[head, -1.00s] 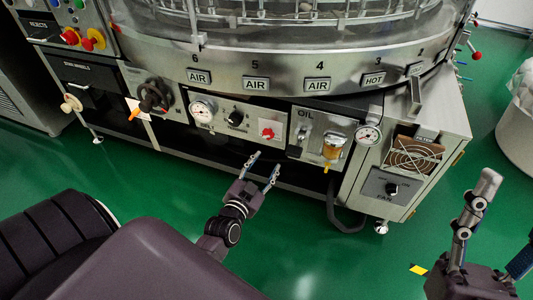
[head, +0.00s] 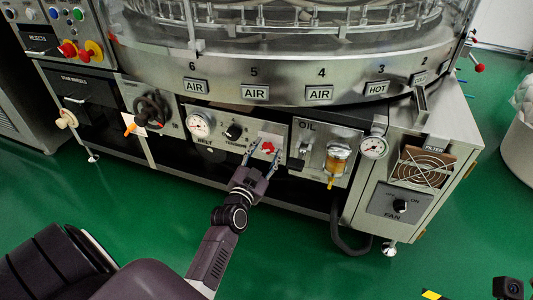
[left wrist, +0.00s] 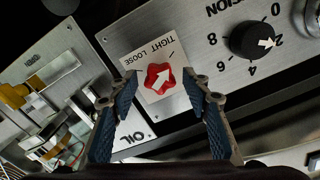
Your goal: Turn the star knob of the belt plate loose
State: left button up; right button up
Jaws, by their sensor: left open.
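The red star knob (head: 268,148) sits on a pale plate at the right end of the belt panel (head: 222,135). In the left wrist view the knob (left wrist: 158,78) bears a white arrow that points up and right, to the TIGHT side of the TIGHT/LOOSE label (left wrist: 150,50). My left gripper (head: 264,158) is open in front of the knob. In the left wrist view its two blue-padded fingers (left wrist: 160,100) stand apart on either side below the knob, with nothing between them; contact is not visible. The fingers of my right gripper are out of view.
A black numbered dial (left wrist: 257,40) is beside the knob plate. The OIL panel (head: 325,150) with an amber oil cup (head: 337,160) lies on its other side. The fan box (head: 405,190) juts out at the right.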

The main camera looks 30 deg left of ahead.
pick_arm(q)
jog(key=shift+w, duration=0.1)
jog(key=c, duration=1.2)
jog(key=shift+o, duration=0.2)
